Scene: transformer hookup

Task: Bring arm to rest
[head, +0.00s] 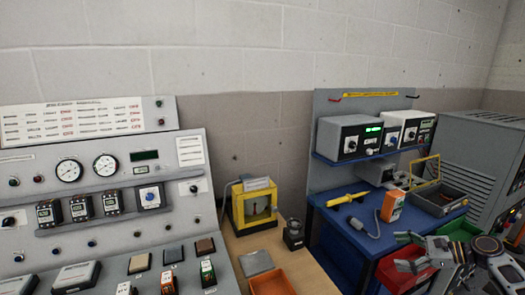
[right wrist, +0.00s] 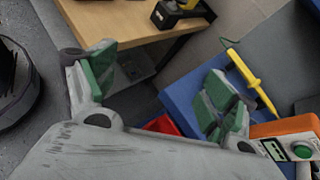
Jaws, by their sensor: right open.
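My right gripper (head: 408,252) is at the lower right of the head view, in front of the blue bench and the red bin. Its two fingers are spread apart with nothing between them. In the right wrist view the open fingers (right wrist: 160,85) with green pads show over the gap between the wooden table and the blue bench. My left arm and gripper do not show in either view.
The blue bench (head: 330,222) carries a yellow probe (head: 346,199), an orange meter (head: 392,205) and grey instruments. A red bin (head: 393,272) is close to my right gripper. A wooden table (head: 240,243) holds a yellow-framed box (head: 254,205). A control panel (head: 105,235) stands left.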

